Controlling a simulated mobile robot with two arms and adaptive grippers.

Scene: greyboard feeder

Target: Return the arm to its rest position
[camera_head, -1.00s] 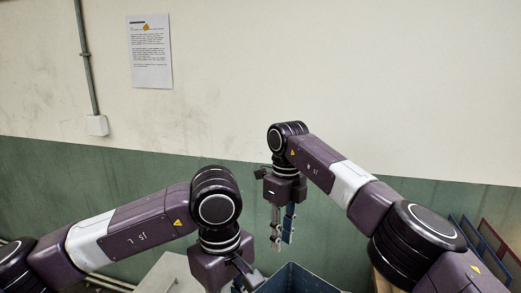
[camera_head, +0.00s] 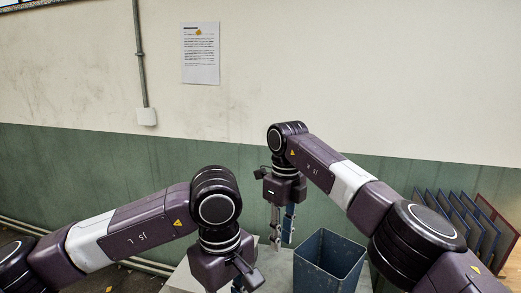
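My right gripper (camera_head: 282,238) hangs from the arm at centre, fingers pointing down. Its two fingers stand apart with nothing visible between them. It is just left of and above an open blue bin (camera_head: 345,268) in the picture. My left gripper (camera_head: 245,288) is at the bottom edge, left of the bin; its fingertips are cut off by the frame, so its opening does not show. Both arms are bent at the elbow, and neither gripper visibly holds anything.
A grey surface (camera_head: 275,272) lies beneath the grippers. Several blue boards (camera_head: 462,215) and a reddish one (camera_head: 499,215) lean upright at right, partly behind my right arm. A wall with a pinned paper sheet (camera_head: 200,55) and a conduit box (camera_head: 147,116) stands behind.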

